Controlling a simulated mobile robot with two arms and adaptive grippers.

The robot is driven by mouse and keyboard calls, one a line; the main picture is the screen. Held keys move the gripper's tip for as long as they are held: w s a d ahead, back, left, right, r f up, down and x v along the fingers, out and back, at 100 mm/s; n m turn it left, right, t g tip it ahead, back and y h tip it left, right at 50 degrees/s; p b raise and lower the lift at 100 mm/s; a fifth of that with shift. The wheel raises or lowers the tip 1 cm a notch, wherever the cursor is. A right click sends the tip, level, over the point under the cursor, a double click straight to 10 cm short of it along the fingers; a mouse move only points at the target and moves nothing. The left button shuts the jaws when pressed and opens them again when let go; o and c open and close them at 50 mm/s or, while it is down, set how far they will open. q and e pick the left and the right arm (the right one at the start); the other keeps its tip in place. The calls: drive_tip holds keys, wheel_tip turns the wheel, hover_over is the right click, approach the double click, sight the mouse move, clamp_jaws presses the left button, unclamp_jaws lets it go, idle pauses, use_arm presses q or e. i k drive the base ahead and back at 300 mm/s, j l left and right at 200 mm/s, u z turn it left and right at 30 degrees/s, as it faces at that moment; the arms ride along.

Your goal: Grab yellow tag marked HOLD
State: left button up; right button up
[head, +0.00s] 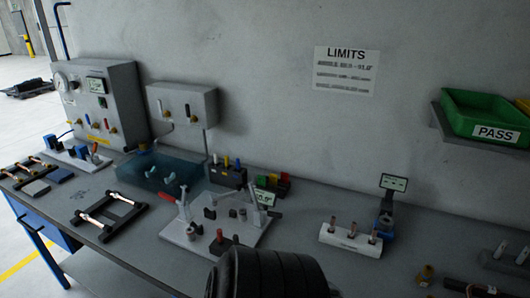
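I cannot make out a tag with the word HOLD in the head view. A dark block (228,177) at the back of the bench has small coloured pieces standing in it, and one of them is a yellow piece (226,161). It is too small to read or to tell whether it is a tag. Neither gripper's fingers can be seen. A black rounded part, likely of my own arm, covers the bottom middle and hides the bench behind it.
The grey bench (305,235) holds a fixture plate (247,235), a blue translucent tray (140,180), a white block with copper pieces (351,240) and black frames (108,215). Small red, yellow and green bins (283,180) stand behind. A green PASS bin (485,112) sits on the right shelf.

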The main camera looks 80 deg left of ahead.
sight(273, 178)
drive_tip(key=u, duration=2.65)
